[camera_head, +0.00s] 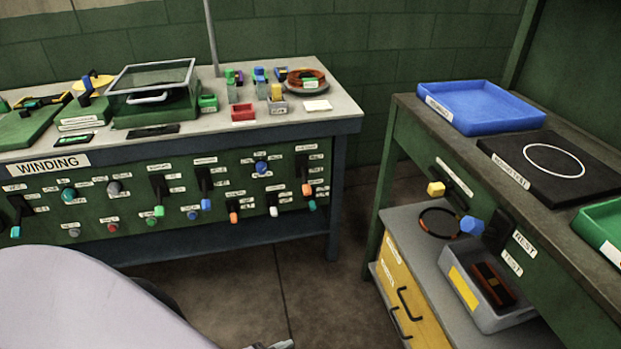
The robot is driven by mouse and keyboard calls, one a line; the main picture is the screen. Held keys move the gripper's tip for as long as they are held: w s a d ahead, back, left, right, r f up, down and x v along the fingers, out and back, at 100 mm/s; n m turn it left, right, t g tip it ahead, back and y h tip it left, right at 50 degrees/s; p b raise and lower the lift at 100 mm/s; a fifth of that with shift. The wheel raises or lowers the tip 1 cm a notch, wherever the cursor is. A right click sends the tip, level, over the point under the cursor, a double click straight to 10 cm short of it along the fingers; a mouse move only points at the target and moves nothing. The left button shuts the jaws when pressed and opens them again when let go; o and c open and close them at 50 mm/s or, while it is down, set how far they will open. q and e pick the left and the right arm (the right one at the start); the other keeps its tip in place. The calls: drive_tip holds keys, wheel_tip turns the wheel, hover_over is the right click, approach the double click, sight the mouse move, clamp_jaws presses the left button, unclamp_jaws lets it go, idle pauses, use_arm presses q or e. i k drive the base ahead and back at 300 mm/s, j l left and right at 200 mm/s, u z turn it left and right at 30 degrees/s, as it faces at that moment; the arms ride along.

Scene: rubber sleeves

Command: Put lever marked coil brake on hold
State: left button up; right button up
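The green winding panel (130,205) at left carries several levers with small labels. The labels are too small to read, so I cannot tell which lever is the coil brake. One lever (157,188) has a green tip, one (205,182) a blue tip, one (234,205) an orange tip and one (273,200) a white tip, all pointing down. Others stand at the panel's two ends. A pale part of my arm fills the lower left. A small grey piece, perhaps my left gripper (278,345), shows at the bottom edge, mostly cut off. My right gripper is not in view.
Round knobs, such as a blue one (261,167) and a red one (112,227), sit between the levers. The bench top (335,110) holds trays and small parts. A second bench (405,105) at right has a blue tray (480,106). Open floor lies between the benches.

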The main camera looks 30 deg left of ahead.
sight(305, 188)
drive_tip(key=i+j, duration=0.45)
drive_tip(key=i+j+z, duration=0.1)
drive_tip(key=i+j, duration=0.3)
drive_tip(key=j, duration=0.25)
